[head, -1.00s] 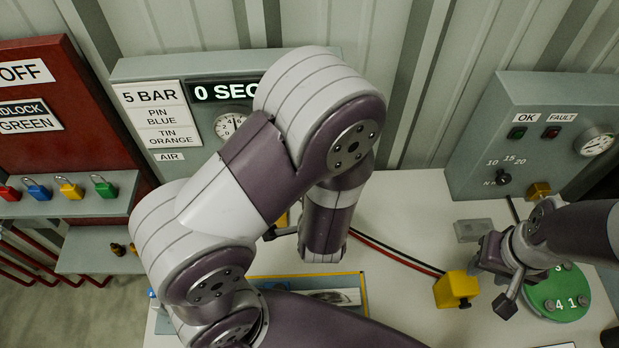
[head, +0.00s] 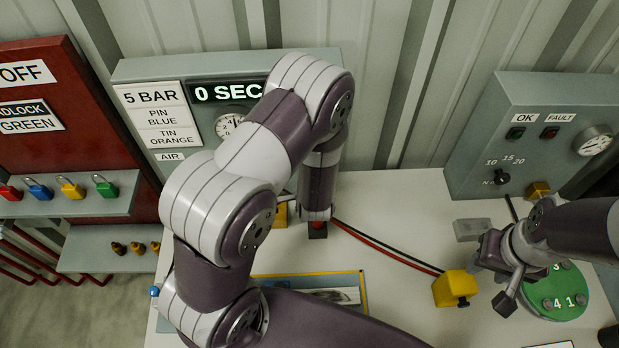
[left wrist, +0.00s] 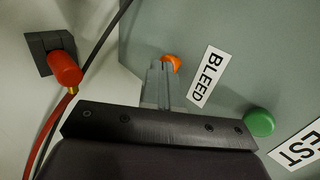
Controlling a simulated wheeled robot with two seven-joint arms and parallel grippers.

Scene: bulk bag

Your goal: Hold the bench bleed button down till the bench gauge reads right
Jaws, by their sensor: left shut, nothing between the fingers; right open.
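The orange bleed button (left wrist: 172,62) sits on the grey bench panel beside the BLEED label (left wrist: 207,76) in the left wrist view. My left gripper (left wrist: 158,68) is shut and empty, its fingertips right at the button and overlapping its edge; I cannot tell whether they press it. In the head view my left arm hides the button and the left fingers. The bench gauge (head: 230,125) is on the panel beside the 5 BAR label (head: 151,96), partly covered by my arm; its reading is too small to tell. My right gripper (head: 491,283) is open over the right bench.
A green button (left wrist: 259,122) is beside the bleed button on the panel. A red-capped fitting (left wrist: 65,68) with hoses stands nearby. A yellow block (head: 455,288) and a green numbered disc (head: 556,291) are by my right gripper. A second panel (head: 525,130) stands at right.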

